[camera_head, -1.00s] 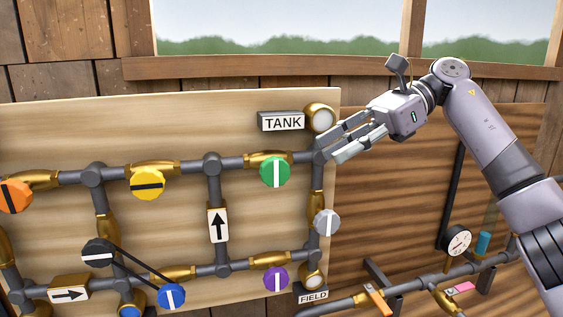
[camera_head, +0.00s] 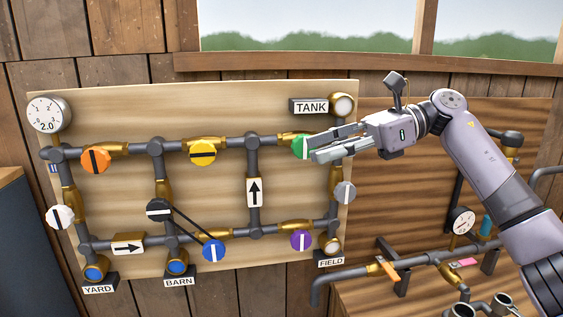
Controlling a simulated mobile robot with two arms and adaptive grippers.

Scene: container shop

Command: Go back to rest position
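My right gripper (camera_head: 312,150) reaches in from the right, in front of the upper right of the pipe board (camera_head: 110,220). The green knob's white stripe stands upright. My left gripper is not in view.
The board carries orange (camera_head: 95,160), yellow (camera_head: 202,152), blue (camera_head: 213,251), purple (camera_head: 301,240) and other knobs, and a gauge (camera_head: 46,113). At right stand more pipes with a second gauge (camera_head: 461,221). A dark cabinet (camera_head: 12,240) stands at left.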

